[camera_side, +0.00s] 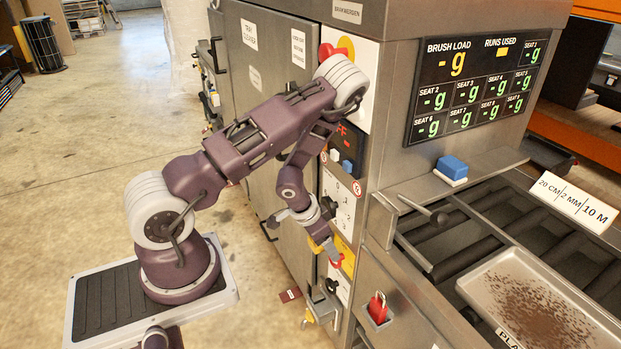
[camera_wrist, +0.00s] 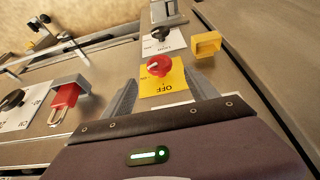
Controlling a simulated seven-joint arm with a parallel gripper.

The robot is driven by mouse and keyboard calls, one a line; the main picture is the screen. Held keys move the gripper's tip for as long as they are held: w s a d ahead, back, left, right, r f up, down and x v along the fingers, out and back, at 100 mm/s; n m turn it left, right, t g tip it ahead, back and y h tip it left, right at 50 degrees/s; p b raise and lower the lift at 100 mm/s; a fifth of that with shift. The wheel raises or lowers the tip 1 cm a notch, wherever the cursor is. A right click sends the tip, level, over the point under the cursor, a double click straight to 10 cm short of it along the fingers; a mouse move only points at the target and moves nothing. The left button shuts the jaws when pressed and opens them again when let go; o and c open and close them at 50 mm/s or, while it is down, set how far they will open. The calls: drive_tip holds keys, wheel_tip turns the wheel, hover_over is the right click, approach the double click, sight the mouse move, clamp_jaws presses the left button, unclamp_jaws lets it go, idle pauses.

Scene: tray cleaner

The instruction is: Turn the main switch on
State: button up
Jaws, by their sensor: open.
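The main switch is a red rotary knob (camera_wrist: 160,66) on a yellow plate (camera_wrist: 172,84); the word OFF reads upside down on the plate in the wrist view. A pale mark shows on the knob. In the side view, the knob's red edge (camera_side: 337,262) shows low on the machine front, partly hidden by my gripper. My gripper (camera_wrist: 162,88) is open and empty. Its two fingers point toward the switch plate, one on each side of it, with the knob beyond the tips. I cannot tell whether either finger touches the panel.
A red padlock (camera_wrist: 65,103) hangs left of the switch in the wrist view. A yellow block (camera_wrist: 206,44) sticks out to its right, and a black knob (camera_wrist: 160,34) lies beyond. In the side view, a metal tray (camera_side: 470,287) with brown grains sits at the right.

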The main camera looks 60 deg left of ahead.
drive_tip(key=a+r+n+y, duration=0.2)
drive_tip(key=a+r, duration=0.2)
drive_tip(key=r, duration=0.2)
drive_tip(key=s+d+r+n, duration=0.1)
drive_tip(key=s+d+r, duration=0.1)
drive_tip(key=r, duration=0.6)
drive_tip(key=s+d+r+n+g+y, duration=0.1)
drive_tip(key=s+d+r, duration=0.1)
drive_tip(key=r, duration=0.6)
drive_tip(key=shift+s, duration=0.15)
drive_tip(key=shift+d, duration=0.1)
